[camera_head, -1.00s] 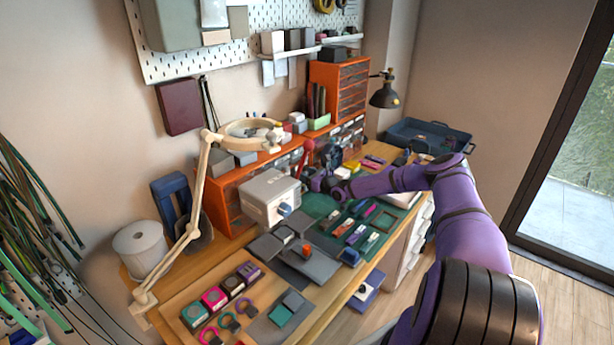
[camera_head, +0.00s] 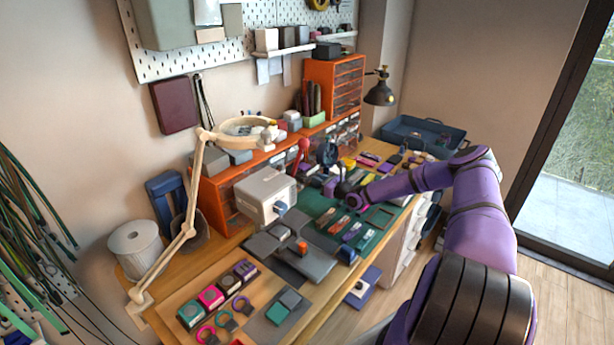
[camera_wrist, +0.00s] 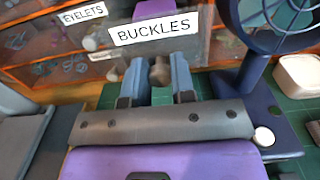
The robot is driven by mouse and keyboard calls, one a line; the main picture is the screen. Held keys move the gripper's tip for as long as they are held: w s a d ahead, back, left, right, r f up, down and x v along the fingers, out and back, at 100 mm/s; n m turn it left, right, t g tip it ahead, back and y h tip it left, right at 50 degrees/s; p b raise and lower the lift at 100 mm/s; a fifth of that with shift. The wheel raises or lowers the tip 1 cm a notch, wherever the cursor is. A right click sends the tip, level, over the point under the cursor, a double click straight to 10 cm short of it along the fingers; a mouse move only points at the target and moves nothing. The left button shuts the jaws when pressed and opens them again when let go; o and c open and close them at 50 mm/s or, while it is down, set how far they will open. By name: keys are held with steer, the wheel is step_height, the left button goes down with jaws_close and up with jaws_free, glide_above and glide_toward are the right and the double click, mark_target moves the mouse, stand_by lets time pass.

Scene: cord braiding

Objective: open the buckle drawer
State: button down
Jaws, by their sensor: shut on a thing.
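The buckle drawer (camera_wrist: 205,40) has a clear front with a white "BUCKLES" label and fills the top middle of the wrist view. Its front looks nearer than the neighbouring "EYELETS" drawer (camera_wrist: 88,14), so it stands out from the orange cabinet; how far I cannot tell. Something purple (camera_wrist: 155,8) shows behind the label. My gripper (camera_wrist: 162,78) is shut on the drawer's small brown knob (camera_wrist: 160,72), one blue-grey finger on each side. In the head view my gripper (camera_head: 338,188) is at the cabinet's front, and the drawer is hard to make out there.
A dark blue fan (camera_wrist: 255,70) stands close to the right of my gripper. A white boxy machine (camera_head: 265,195) stands left of it in the head view. The green mat (camera_head: 325,205) holds several small items. A magnifier lamp (camera_head: 200,180) stands further left.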

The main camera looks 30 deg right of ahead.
steer(key=shift+v, duration=1.5)
steer(key=c, duration=1)
jaws_free()
steer(key=shift+o, duration=0.2)
steer(key=v, duration=1)
steer(key=shift+s, duration=0.4)
steer(key=shift+d, duration=0.15)
steer(key=shift+s, duration=0.1)
